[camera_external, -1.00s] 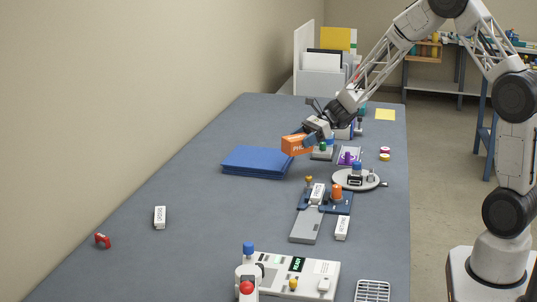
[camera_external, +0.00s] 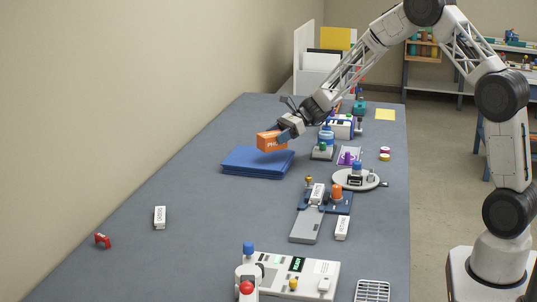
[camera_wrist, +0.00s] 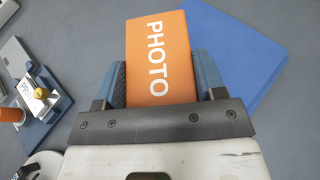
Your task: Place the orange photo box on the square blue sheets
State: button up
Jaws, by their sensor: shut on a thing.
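The orange photo box (camera_external: 268,142) is held in my gripper (camera_external: 284,136), with white lettering on its face. In the wrist view the box (camera_wrist: 160,62) sits between the two blue-grey fingers of my gripper (camera_wrist: 161,80). The square blue sheets (camera_external: 240,168) lie as a flat stack on the table. The box is over the back right part of the stack in the external view; whether it touches the sheets cannot be told. In the wrist view the blue sheets (camera_wrist: 240,48) show behind and to the right of the box.
A blue and grey device (camera_external: 306,228) stands right of the sheets, near a round white turntable (camera_external: 345,183). A white machine with a display (camera_external: 315,282) is at the front. A white labelled block (camera_external: 160,217) lies front left. The table left of the sheets is clear.

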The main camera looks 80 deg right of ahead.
jog(key=shift+w+d+f, duration=0.1)
jog(key=shift+w+d, duration=0.25)
jog(key=shift+w, duration=0.5)
jog(key=shift+w+d+f, duration=0.1)
jog(key=shift+w+d, duration=0.2)
jog(key=shift+w, duration=0.6)
jog(key=shift+w+d+f, duration=0.1)
jog(key=shift+w+d, duration=0.25)
jog(key=shift+w, duration=0.5)
jog(key=shift+f, duration=1.7)
jog(key=shift+f, duration=0.15)
jog(key=o, duration=1.1)
jog(key=shift+c, duration=0.2)
jog(key=shift+s+d+r, duration=0.1)
jog(key=shift+r, duration=0.1)
jog(key=v, duration=1.1)
jog(key=shift+s+d, duration=0.25)
jog(key=shift+s, duration=0.05)
